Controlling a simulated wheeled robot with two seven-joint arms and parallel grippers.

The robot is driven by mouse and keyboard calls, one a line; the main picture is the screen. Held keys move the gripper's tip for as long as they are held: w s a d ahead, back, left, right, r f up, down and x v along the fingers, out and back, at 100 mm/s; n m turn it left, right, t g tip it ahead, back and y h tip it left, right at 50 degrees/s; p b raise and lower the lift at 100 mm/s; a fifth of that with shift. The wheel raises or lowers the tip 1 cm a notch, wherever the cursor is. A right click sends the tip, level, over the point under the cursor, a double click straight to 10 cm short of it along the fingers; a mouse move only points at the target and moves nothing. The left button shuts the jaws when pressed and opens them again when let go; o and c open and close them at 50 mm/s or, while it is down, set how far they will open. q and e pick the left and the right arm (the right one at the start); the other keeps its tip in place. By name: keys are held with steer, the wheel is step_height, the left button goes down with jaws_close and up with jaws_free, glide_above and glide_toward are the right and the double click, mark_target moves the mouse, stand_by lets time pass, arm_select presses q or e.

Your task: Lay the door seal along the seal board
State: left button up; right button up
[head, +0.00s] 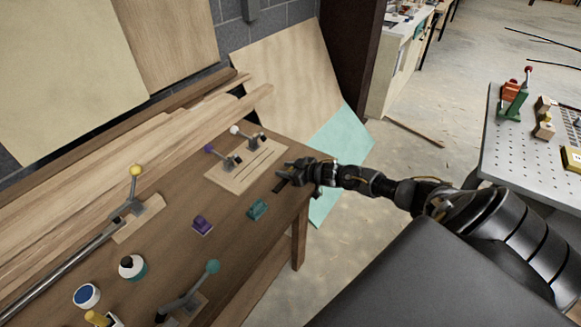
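The seal board appears to be the small light-wood board (225,178) near the right end of the workbench. It has thin dark lines along it and two lever clamps, one with a purple knob (208,148) and one with a white knob (234,130). My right gripper (286,174) is just right of the board, low over the bench's end. A small dark piece (279,186) shows at its fingertips; I cannot tell whether it is a finger or the door seal. No other door seal can be made out. My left gripper is out of view.
A pegboard table (530,150) stands at right. Floor lies between.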

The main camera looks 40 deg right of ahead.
steer(key=c, duration=0.7)
steer(key=shift+r, duration=0.15)
steer(key=shift+r+b, duration=0.5)
steer(key=shift+r, duration=0.1)
steer(key=shift+s+d+r+b, duration=0.2)
steer(key=shift+s+d+r, duration=0.5)
steer(key=shift+s+r, duration=1.4)
steer(key=shift+s+d+r+b, duration=0.25)
steer(key=shift+s+d+r, duration=0.4)
steer(key=shift+s+r, duration=1.4)
steer(key=shift+s+d+r+b, duration=0.2)
steer(key=shift+s+d+r, duration=0.5)
steer(key=shift+s+r, duration=1.4)
steer(key=shift+s+f, duration=0.45)
steer(key=shift+f, duration=0.1)
